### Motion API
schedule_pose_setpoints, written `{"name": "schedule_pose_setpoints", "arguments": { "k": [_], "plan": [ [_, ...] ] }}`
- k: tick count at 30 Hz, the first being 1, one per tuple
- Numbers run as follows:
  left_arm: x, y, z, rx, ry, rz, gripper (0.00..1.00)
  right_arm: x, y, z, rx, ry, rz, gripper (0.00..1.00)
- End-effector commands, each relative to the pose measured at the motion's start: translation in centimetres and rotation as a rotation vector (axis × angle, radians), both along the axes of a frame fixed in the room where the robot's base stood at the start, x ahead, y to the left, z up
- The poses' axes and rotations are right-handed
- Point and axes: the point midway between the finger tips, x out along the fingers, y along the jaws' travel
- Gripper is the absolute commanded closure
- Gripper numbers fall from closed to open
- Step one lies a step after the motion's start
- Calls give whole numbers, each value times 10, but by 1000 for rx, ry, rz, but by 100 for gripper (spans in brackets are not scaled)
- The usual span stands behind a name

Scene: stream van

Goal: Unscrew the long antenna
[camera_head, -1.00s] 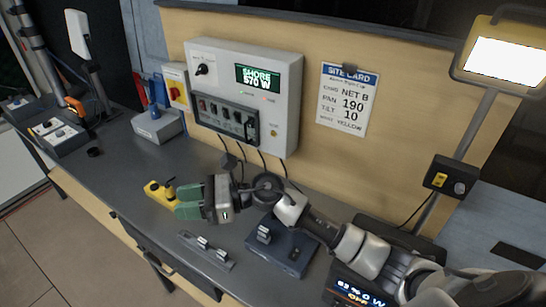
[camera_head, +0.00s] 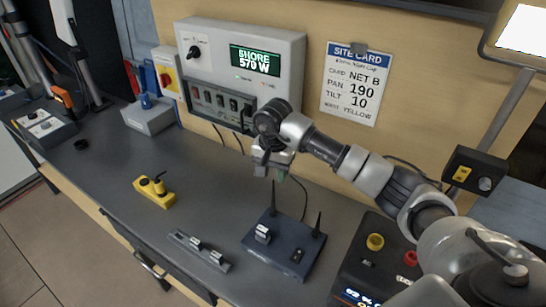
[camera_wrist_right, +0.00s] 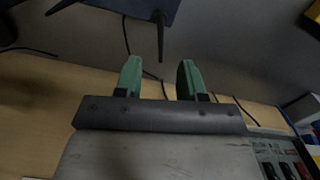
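The dark blue box (camera_head: 285,243) stands on the grey bench with two upright black antennas. The long antenna (camera_head: 273,197) rises from its back left, and a shorter antenna (camera_head: 318,222) stands at its right. My right gripper (camera_head: 274,174) points down just above the long antenna's tip. In the right wrist view the green fingers (camera_wrist_right: 158,68) are apart with nothing held. The long antenna (camera_wrist_right: 160,35) lines up between their tips in that view; how deep its tip reaches is unclear. My left gripper is out of view.
A wall-mounted power panel (camera_head: 241,75) is close behind my right gripper. A metal rail piece (camera_head: 200,251) and a yellow device (camera_head: 154,191) lie on the bench at left. A dark console (camera_head: 372,262) with knobs stands right of the box.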

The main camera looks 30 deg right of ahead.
Motion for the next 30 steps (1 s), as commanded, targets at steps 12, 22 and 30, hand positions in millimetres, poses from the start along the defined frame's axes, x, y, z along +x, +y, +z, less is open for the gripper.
{"name": "schedule_pose_setpoints", "arguments": {
  "k": [12,22,30],
  "plan": [
    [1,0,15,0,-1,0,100,0,1,-53,3,0,-1,60],
    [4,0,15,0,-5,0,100,0,1,-57,2,-1,1,60],
    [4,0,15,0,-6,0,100,0,1,-57,3,-2,0,100]
  ]
}}
